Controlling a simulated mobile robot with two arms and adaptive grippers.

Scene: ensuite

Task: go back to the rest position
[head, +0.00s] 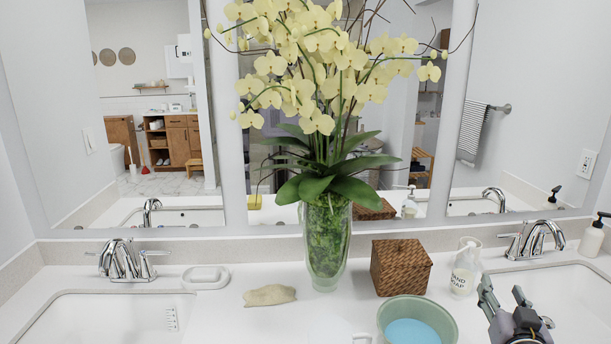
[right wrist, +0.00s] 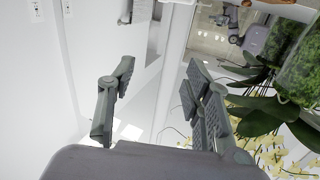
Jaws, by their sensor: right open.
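In the right wrist view the open fingers (right wrist: 158,78) stand apart with an empty gap; the picture looks turned, with the plant and flowers at the right. My left gripper is in neither view.
A green bowl (head: 445,322) with blue inside is left of my right gripper. A soap bottle (head: 464,268), woven box (head: 401,267) and glass vase of orchids (head: 327,240) stand behind. A tan cloth-like object (head: 269,295) lies farther left. Mirrors back the counter.

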